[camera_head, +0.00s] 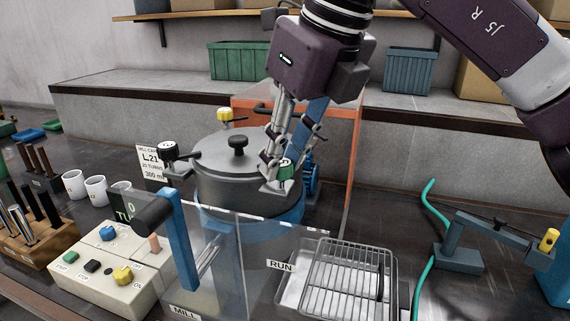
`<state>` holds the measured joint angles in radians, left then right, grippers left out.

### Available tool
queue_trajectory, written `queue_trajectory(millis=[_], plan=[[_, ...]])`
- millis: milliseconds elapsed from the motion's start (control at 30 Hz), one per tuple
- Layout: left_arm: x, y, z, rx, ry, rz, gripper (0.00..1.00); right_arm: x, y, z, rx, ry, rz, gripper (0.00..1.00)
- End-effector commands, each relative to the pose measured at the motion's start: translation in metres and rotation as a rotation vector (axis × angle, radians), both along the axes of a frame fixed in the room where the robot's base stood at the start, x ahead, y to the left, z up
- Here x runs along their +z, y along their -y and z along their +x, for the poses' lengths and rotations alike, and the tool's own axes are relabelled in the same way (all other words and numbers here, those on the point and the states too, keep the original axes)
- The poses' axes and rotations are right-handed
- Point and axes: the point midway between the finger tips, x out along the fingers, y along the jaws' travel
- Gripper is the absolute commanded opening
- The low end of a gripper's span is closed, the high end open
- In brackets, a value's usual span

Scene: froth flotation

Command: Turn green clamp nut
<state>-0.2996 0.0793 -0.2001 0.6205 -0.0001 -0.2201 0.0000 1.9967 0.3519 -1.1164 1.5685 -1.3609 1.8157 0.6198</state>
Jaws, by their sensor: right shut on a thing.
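The green clamp nut (286,169) sits at the right front rim of the grey mill lid (222,158). My right gripper (279,178) reaches down from above and is shut on the green nut, whose lower part is partly hidden by the fingers. A black clamp nut (168,148) stands at the lid's left and a yellow clamp nut (225,114) at its back. A black knob (238,145) is on top of the lid. My left gripper is not in view.
A clear guard panel with a blue post (178,240) stands before the mill. A control box (108,270) is at front left. A wire rack tray (345,285) is at front right, with a blue-grey lever stand (463,257) beyond. An orange-framed panel (353,150) stands behind.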

Motion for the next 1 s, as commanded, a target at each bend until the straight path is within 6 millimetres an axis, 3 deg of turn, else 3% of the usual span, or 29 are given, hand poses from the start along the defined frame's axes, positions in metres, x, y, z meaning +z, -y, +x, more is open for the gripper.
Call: queue_trajectory(millis=[400,933,967,1000], plan=[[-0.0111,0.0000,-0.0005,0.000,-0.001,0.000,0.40,0.0005,-0.0009,-0.0001,-0.183,0.001,0.002,0.00],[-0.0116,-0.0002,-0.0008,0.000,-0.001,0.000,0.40,0.0009,-0.0006,0.0000,-0.205,0.000,0.002,0.00],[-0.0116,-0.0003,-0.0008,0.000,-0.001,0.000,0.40,0.0009,-0.0007,-0.0001,-0.205,0.000,0.002,0.24],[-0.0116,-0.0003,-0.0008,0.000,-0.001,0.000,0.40,0.0009,-0.0007,-0.0001,-0.204,0.000,0.002,0.29]])
